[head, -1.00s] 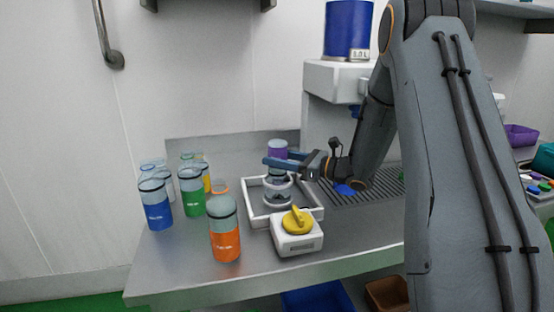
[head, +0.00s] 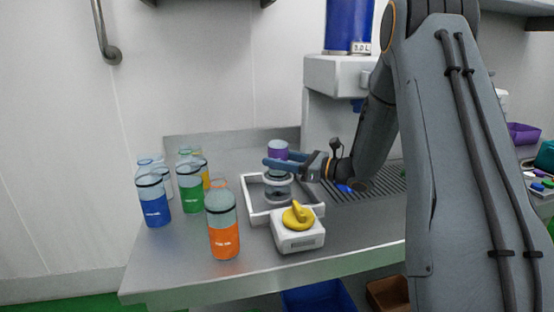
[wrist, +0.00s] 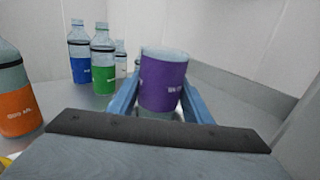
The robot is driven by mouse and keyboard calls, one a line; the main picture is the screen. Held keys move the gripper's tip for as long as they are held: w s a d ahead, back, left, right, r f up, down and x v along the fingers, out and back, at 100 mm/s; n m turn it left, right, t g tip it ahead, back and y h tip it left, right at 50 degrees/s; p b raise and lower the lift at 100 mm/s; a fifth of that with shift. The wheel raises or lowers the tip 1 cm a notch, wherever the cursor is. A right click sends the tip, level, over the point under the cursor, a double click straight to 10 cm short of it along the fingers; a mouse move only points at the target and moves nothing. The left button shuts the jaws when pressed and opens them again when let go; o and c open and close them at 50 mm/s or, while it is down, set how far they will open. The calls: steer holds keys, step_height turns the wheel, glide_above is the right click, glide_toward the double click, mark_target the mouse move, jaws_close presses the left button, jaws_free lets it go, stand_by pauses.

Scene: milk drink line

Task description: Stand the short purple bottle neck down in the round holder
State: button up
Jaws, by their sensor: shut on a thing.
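The short purple bottle (head: 278,151) is between the blue fingers of my gripper (head: 277,163), directly above the round holder (head: 277,187). In the wrist view the purple bottle (wrist: 163,82) is roughly upright, base up, with its purple band between the two fingers (wrist: 160,100). My gripper is shut on it. The neck points down toward the holder's ring; the fingers hide part of it, so I cannot tell how deep it sits. The holder stands inside a white square tray (head: 254,212).
An orange bottle (head: 223,228) stands left of the tray. A white box with a yellow knob (head: 298,216) stands in front. Blue (head: 153,203) and green (head: 190,190) bottles stand further left. A dispenser with a blue tank (head: 347,27) and a drip grate (head: 372,184) is behind right.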

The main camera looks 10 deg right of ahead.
steer(key=shift+f+b, duration=1.1)
steer(key=shift+f, duration=0.15)
steer(key=o, duration=1.6)
steer(key=b+v, duration=0.1)
steer(key=v, duration=1)
steer(key=shift+r, duration=0.1)
